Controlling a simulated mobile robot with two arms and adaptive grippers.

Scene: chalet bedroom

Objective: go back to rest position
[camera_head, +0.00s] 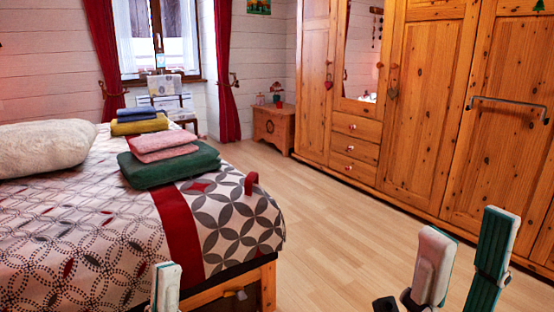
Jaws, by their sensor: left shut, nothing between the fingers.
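My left gripper (166,285) shows at the bottom edge, in front of the bed's near end. Only its pale fingertip end is in view; it is shut and empty, and the rest is cut off by the frame. My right gripper (467,240) is at the bottom right, over the floor and in front of the wardrobe. Its two pale and green fingers point up and stand apart, with nothing between them.
The bed (90,225) fills the left, with folded towels (172,166) and a pillow (45,147) on it. The wooden wardrobe (425,105) lines the right. A wooden chest (273,127) stands at the back. The floor (330,225) between bed and wardrobe is clear.

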